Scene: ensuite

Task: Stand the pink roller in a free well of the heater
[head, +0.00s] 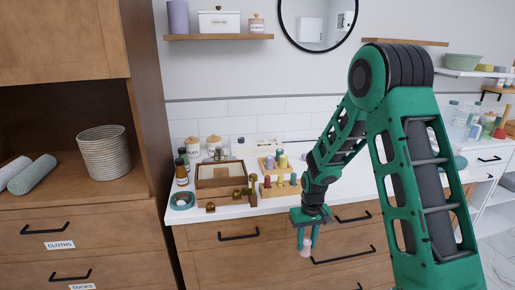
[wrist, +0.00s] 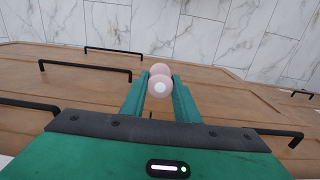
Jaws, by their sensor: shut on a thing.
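My gripper (head: 306,232) is shut on the pink roller (head: 305,247). The roller hangs below the fingers, in front of the drawer fronts and below the countertop's front edge. In the wrist view the pale pink roller (wrist: 160,76) shows between the two green fingertips (wrist: 160,92), end-on with a white spot. A light wooden block (head: 268,191) with several coloured rollers standing in it is on the counter, left of and above my gripper; it looks like the heater. Its free wells are too small to make out.
Jars (head: 214,146) stand behind. Black drawer handles (head: 345,256) stick out near my gripper.

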